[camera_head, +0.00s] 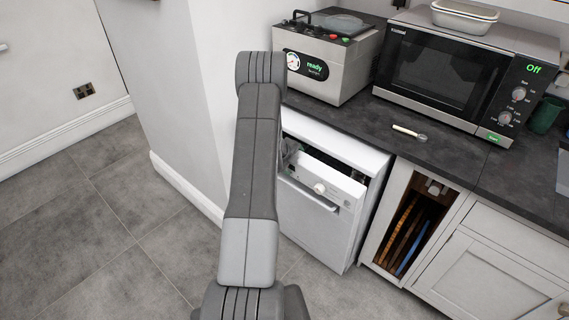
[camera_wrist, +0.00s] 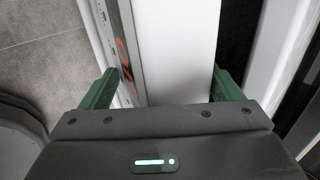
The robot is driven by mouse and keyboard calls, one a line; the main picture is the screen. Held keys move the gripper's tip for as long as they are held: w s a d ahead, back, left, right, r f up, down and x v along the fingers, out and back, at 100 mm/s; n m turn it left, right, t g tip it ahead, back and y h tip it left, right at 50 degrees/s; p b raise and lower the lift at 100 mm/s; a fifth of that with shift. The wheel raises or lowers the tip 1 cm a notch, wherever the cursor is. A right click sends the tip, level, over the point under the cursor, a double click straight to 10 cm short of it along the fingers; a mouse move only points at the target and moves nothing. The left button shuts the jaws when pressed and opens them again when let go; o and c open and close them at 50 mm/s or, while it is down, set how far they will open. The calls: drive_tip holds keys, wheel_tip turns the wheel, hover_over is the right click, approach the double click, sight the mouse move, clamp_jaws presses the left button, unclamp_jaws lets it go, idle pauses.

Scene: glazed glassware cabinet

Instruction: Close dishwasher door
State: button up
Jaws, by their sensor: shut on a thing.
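The white dishwasher door (camera_head: 320,201) is slightly ajar under the counter, with a dark gap along its top and right side. My gripper (camera_head: 289,152) is at the door's upper left, mostly hidden behind my arm in the head view. In the wrist view my gripper (camera_wrist: 165,82) has its two green fingers on either side of the door's white edge (camera_wrist: 176,45), shut on it. The dishwasher's inside is too dark to make out.
A dark worktop (camera_head: 440,148) runs above, holding a grey appliance marked ready (camera_head: 325,70), a microwave (camera_head: 440,75) and a small utensil (camera_head: 409,132). An open slot with boards (camera_head: 408,232) stands right of the dishwasher. A white wall is close on the left; grey floor lies clear in front.

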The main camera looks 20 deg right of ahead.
drive_tip(key=shift+o, duration=0.2)
drive_tip(key=shift+w+d+f, duration=0.1)
drive_tip(key=shift+w+d, duration=0.1)
drive_tip(key=shift+d, duration=0.3)
drive_tip(key=o, duration=0.7)
drive_tip(key=shift+f, duration=0.15)
drive_tip(key=v, duration=1.4)
drive_tip(key=shift+w, duration=0.2)
drive_tip(key=shift+c, duration=0.6)
